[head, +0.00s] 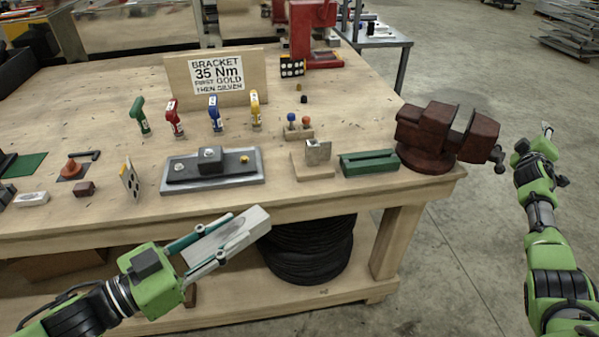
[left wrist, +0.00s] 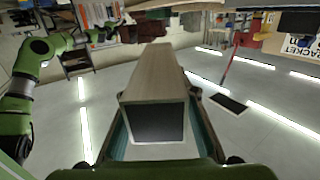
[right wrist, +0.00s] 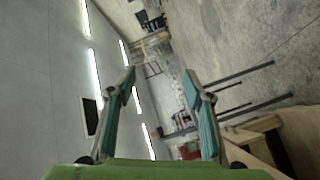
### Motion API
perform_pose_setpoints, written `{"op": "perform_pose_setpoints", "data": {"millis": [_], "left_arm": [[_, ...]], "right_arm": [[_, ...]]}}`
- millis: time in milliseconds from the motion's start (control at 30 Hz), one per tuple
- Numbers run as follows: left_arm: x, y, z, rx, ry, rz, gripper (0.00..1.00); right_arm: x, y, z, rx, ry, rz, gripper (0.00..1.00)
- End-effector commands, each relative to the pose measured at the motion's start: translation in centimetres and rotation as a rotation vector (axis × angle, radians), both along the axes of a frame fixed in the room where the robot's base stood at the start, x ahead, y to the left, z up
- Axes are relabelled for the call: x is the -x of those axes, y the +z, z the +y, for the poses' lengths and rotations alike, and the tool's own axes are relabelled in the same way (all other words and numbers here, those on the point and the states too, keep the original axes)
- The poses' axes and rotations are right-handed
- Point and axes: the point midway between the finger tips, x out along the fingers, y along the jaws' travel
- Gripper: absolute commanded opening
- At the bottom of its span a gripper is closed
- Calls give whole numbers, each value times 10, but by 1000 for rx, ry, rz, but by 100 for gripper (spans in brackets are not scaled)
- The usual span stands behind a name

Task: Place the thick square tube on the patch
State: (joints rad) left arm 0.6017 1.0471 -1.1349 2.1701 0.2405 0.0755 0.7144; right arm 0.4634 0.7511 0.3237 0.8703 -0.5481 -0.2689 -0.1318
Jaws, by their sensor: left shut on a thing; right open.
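The thick square tube (head: 245,229) is a pale grey metal block held out in front of the bench's front edge. My left gripper (head: 224,238) is shut on it, with a teal finger along each side. In the left wrist view the tube (left wrist: 158,80) points away between the fingers, its dark square end nearest the camera. A flat green patch (head: 24,165) lies at the bench's far left. A smaller dark patch (head: 72,177) lies beside it under a red cone-like piece. My right gripper (head: 546,132) is open and empty, right of the bench; its fingers also show in the right wrist view (right wrist: 160,82).
On the wooden bench (head: 85,115) are coloured-handled tools (head: 214,114), a grey fixture plate (head: 212,182), a green block (head: 369,163) and a red vise (head: 427,135) at the right corner. A small pale block (head: 32,199) sits near the green patch. A sign (head: 216,77) stands behind.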

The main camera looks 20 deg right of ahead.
Motion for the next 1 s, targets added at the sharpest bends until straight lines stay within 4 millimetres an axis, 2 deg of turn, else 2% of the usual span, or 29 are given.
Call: {"op": "perform_pose_setpoints", "data": {"millis": [33, 167, 200, 267, 300, 367, 433, 500, 667, 800, 867, 1000], "left_arm": [[0, 1, 0, 0, 0, -1, 3], [0, 1, 0, 0, 0, -1, 3], [0, 1, 0, 0, 0, -1, 3], [0, 1, 0, 0, 0, -1, 3], [0, 1, 0, 0, 0, -1, 3], [0, 0, 0, 0, 0, -1, 3], [0, 0, 0, 1, 0, 0, 3], [0, 0, 0, 1, 0, 0, 3], [0, 0, 0, 1, 0, 0, 3], [0, 0, 0, 1, 0, 0, 3], [0, 0, 0, 1, 0, 0, 3], [0, 0, 0, 1, 0, 0, 3]], "right_arm": [[1, 33, -10, 39, -9, -26, 47], [4, 109, -26, 145, -17, -74, 47], [4, 132, -29, 184, -14, -86, 47], [2, 168, -29, 249, -2, -100, 47], [-1, 191, -26, 299, 13, -104, 47], [-11, 223, -15, 383, 51, -104, 47], [-30, 253, 8, 493, 117, -91, 47], [-54, 271, 39, 601, 198, -68, 47], [-106, 286, 119, 824, 389, -25, 47], [-142, 284, 196, 1004, 554, -5, 47], [-155, 281, 229, 1081, 624, -2, 47], [-175, 269, 310, 1264, 786, -9, 47]]}}
